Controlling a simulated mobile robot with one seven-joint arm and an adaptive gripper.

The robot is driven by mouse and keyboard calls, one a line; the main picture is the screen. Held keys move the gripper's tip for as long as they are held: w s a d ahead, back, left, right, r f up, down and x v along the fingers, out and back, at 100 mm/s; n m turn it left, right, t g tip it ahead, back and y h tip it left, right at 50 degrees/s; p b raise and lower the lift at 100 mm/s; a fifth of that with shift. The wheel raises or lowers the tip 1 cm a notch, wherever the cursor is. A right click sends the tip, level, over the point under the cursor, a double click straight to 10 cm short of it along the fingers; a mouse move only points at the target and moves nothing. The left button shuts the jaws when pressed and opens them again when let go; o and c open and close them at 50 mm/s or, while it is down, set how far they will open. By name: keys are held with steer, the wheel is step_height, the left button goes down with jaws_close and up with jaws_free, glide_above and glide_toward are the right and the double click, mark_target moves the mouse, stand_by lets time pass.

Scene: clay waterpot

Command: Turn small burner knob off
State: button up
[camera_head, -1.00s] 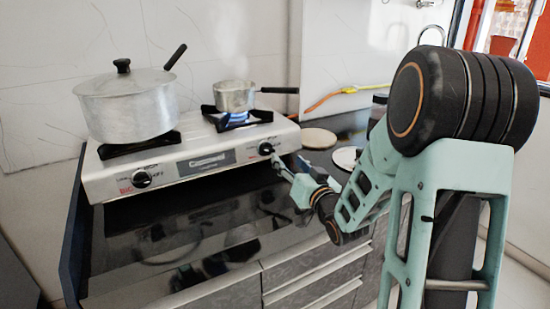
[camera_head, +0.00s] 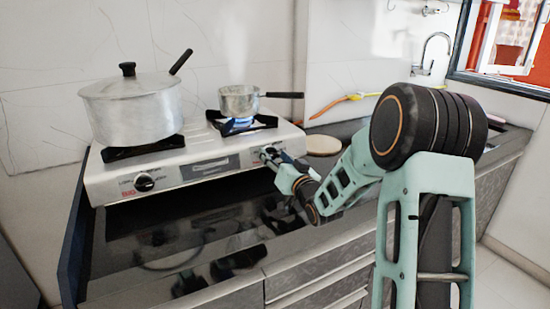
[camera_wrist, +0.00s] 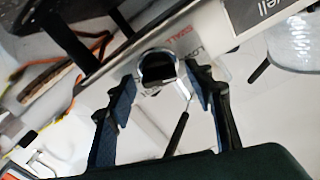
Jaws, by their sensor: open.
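The stove (camera_head: 105,178) stands on the counter. The small burner knob (camera_wrist: 162,66) is a dark knob with a chrome ring, beside the printed word SMALL in the wrist view. In the head view my gripper (camera_head: 271,155) is at the stove's front right and largely hides this knob. In the wrist view my open gripper (camera_wrist: 163,84) has one finger on each side of the knob; contact is unclear. A blue flame (camera_head: 240,121) burns under the small pan (camera_head: 239,100).
A large lidded pot (camera_head: 133,112) stands on the left burner, above the other knob (camera_head: 144,183). The small pan's black handle points right. A round board (camera_head: 322,145) lies right of the stove. The dark counter in front of the stove (camera_head: 180,235) is clear.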

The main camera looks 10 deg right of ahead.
steer(key=c, duration=1.1)
